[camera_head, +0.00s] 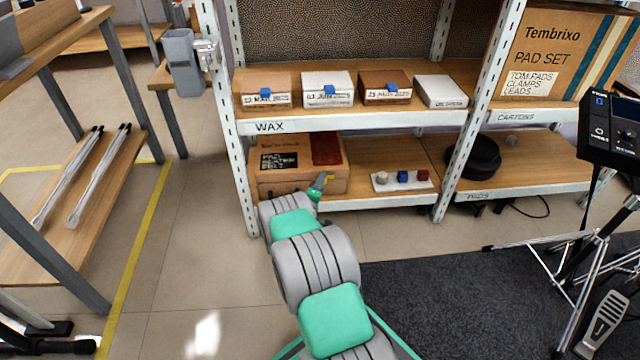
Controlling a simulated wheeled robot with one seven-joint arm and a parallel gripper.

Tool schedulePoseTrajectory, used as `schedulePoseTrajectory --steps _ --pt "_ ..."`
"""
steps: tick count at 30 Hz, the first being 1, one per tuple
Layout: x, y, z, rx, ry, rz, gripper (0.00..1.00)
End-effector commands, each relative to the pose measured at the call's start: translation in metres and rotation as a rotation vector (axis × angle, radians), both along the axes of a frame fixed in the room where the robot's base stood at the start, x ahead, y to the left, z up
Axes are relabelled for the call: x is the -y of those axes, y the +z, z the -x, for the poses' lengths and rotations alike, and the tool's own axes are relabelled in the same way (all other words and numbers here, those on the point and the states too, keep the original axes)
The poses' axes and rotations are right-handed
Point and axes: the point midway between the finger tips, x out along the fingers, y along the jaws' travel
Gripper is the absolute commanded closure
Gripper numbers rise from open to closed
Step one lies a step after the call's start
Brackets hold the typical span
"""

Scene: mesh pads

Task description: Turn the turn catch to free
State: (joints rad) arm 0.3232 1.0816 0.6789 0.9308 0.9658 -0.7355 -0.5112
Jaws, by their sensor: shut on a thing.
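A brown carton box (270,178) with a dark label reading roughly "PAD BEATER FELT" sits on the lower shelf. My gripper (324,186) is at the box's front right, at the end of my grey and green arm. Its jaws are shut on a small yellow piece (329,180), which looks like the turn catch. The jaws and arm cover most of it, and it is too small here to tell which way it is turned.
A white tray (386,187) with small red, blue and pale blocks lies right of the box. Several small boxes stand on the upper shelf (350,122) above. A metal upright (235,150) stands close on the left. A black round case (475,157) sits further right.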

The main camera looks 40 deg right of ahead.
Motion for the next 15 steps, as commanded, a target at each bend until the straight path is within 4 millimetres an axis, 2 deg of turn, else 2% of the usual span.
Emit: schedulePoseTrajectory --steps 15 --pt "0.0012 0.0009 0.0001 -0.020 -0.003 0.033 1.00"
